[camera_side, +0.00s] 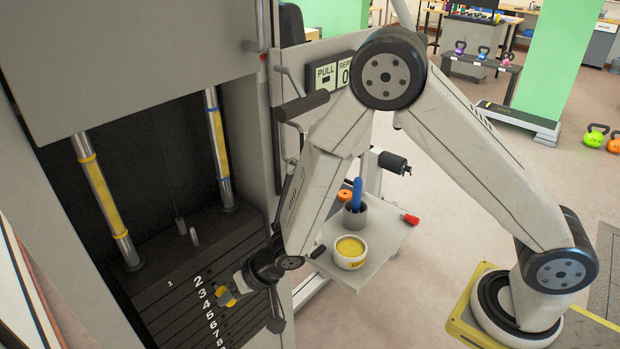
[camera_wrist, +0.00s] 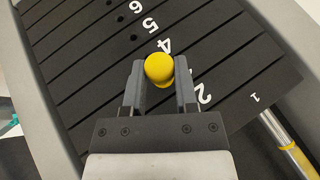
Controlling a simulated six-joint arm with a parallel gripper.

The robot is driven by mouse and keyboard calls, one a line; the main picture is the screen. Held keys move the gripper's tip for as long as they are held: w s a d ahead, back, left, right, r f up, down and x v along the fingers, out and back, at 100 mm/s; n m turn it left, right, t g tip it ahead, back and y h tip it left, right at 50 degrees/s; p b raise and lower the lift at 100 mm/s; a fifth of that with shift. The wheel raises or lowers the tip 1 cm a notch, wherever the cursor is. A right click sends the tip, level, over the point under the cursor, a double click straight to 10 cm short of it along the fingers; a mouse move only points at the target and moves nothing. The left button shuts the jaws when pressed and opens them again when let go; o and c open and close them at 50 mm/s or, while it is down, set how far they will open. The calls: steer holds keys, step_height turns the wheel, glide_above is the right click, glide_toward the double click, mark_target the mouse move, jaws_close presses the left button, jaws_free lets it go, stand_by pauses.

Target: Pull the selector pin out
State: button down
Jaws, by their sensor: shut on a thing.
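The selector pin shows as a round yellow knob (camera_wrist: 159,68) in the wrist view, in front of the black weight stack (camera_wrist: 85,65). The knob lies between the two grey fingers of my gripper (camera_wrist: 159,78), which is shut on it. The knob covers the spot where a 3 would stand, between the white 2 and 4. In the side view my gripper (camera_side: 240,287) is at the front of the stack, with a bit of yellow (camera_side: 226,298) at its fingers. The pin's shaft is hidden, so I cannot tell how deep it sits.
Chrome guide rods with yellow sleeves (camera_side: 103,200) rise above the stack. A grey machine upright stands beside my gripper. A small shelf (camera_side: 385,240) to the right holds a yellow-filled bowl (camera_side: 350,253) and a grey cup (camera_side: 355,216). Open floor lies beyond.

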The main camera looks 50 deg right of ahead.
steer(key=shift+s, duration=1.8)
steer(key=shift+s, duration=0.1)
steer(key=d+h, duration=0.1)
steer(key=d, duration=1)
steer(key=d+f+h, duration=0.1)
steer(key=d+h, duration=0.1)
steer(key=d, duration=0.9)
steer(key=s+d+n+h, duration=0.1)
steer(key=d, duration=1)
steer(key=shift+d+f, duration=0.1)
steer(key=shift+f, duration=0.05)
steer(key=shift+n+h, duration=0.3)
steer(key=shift+h, duration=0.5)
steer(key=s+d, duration=0.2)
steer(key=d, duration=0.1)
steer(key=s+d, duration=0.2)
steer(key=d, duration=0.1)
steer(key=s+d, duration=0.2)
steer(key=d, duration=0.1)
steer(key=shift+s+d+f, duration=0.1)
steer(key=shift+s, duration=0.05)
steer(key=shift+f, duration=0.15)
